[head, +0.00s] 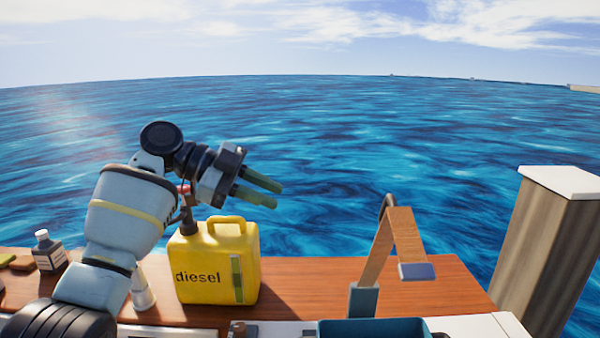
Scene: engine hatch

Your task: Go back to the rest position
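My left gripper (280,195) is raised above the wooden deck, in front of the sea. Its two green fingers point right and slightly down, with a gap between them and nothing held. It is above and right of the yellow diesel can (205,280), and no contact between the fingers and the can shows. The can stands upright on the deck, with a yellow handle on top and a green strip on its front. My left arm hides part of the deck left of the can. My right gripper is not in view.
A dark bottle (47,252) stands at the far left. A bent brown strap-like object (377,250) rises right of the can, behind a blue bin (375,328). A white-capped post (545,260) stands at the right. Bare deck (310,285) lies right of the can.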

